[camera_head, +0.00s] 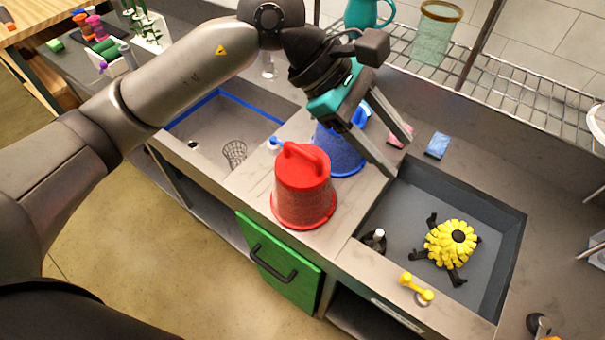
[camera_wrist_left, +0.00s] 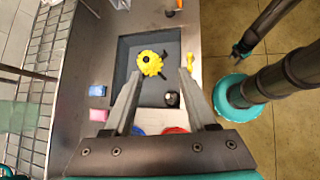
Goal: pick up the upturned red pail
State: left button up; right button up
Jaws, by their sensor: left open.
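The upturned red pail (camera_head: 303,190) stands on the grey counter between the two sinks, its base and loop handle on top. Only a sliver of the red pail (camera_wrist_left: 175,130) shows in the left wrist view, behind my gripper's palm.
A blue pail (camera_head: 342,152) stands close behind the red one. The right sink (camera_head: 390,215) holds a yellow flower-like object (camera_head: 450,243) with dark legs. A yellow tap handle (camera_head: 416,289) is on its front rim. Blue (camera_head: 437,146) and pink (camera_head: 399,138) sponges lie behind.

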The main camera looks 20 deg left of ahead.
pick_arm(q)
jog(key=w+a+f+t+y, duration=0.2)
jog(key=w+a+y, duration=0.25)
jog(key=a, duration=0.35)
jog(key=y, duration=0.4)
send_near(305, 151)
jog(key=shift+m, duration=0.3)
jog(key=f, duration=0.3)
jog(key=f+p, duration=0.1)
jog(key=f, duration=0.1)
jog(key=shift+w+a+f, duration=0.1)
jog(key=shift+w+a, duration=0.05)
jog(key=shift+w, duration=0.25)
jog(key=shift+w+d+f+p, duration=0.15)
jog(key=shift+f+p, duration=0.1)
jog(key=shift+f, duration=0.7)
jog(key=shift+w+d+f+p, duration=0.15)
jog(key=shift+f+p, duration=0.1)
jog(key=shift+f, duration=0.65)
jog(key=shift+w+d+f+p, duration=0.15)
jog(key=shift+f+p, duration=0.1)
jog(key=shift+f, duration=0.7)
jog(key=shift+s, duration=0.1)
jog(key=shift+c, duration=0.4)
grip_shut()
jog(key=shift+r, duration=0.1)
